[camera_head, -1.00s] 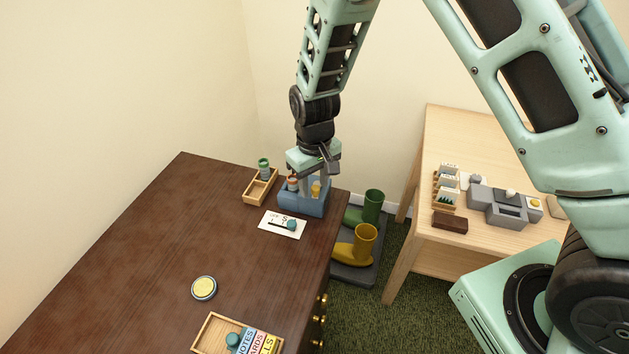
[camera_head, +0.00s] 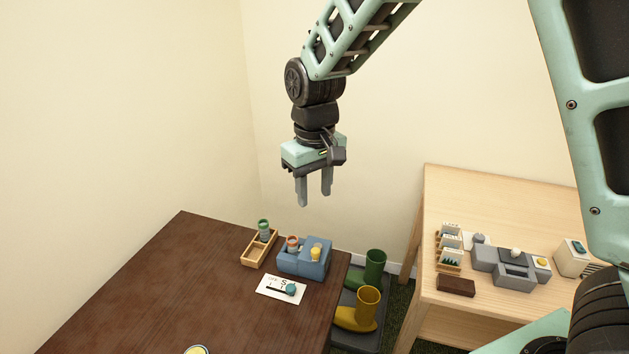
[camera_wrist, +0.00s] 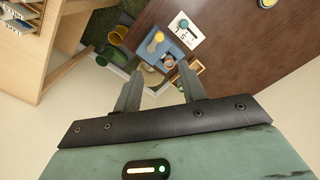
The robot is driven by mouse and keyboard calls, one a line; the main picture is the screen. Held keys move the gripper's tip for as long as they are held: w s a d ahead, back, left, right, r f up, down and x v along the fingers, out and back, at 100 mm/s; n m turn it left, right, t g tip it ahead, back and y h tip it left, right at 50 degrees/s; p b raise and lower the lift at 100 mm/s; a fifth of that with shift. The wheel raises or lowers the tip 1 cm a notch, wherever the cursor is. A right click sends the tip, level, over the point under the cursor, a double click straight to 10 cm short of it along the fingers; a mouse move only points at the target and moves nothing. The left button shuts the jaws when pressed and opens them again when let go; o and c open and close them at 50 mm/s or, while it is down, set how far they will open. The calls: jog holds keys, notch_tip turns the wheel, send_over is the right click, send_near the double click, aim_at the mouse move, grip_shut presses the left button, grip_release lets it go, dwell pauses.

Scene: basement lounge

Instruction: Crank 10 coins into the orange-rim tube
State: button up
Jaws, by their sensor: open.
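A blue machine (camera_head: 312,268) stands near the far right corner of the dark brown table. A tube with an orange rim (camera_head: 292,242) stands in its left part. A yellow knob (camera_head: 316,252), perhaps of the crank, sits at its right; the knob also shows in the wrist view (camera_wrist: 155,42). No coins can be made out. My gripper (camera_head: 315,197) is open and empty, pointing down in the air above the machine, touching nothing. In the wrist view its fingers (camera_wrist: 159,70) are apart with the machine beyond them.
A wooden tray (camera_head: 249,258) with a green-rimmed tube (camera_head: 264,230) stands left of the machine. A white card with a teal knob (camera_head: 291,289) lies in front. Green (camera_head: 375,268) and yellow boots (camera_head: 366,306) stand beside the table. A light wooden desk (camera_head: 440,190) is at right.

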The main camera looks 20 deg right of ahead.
jog(key=shift+r, duration=1)
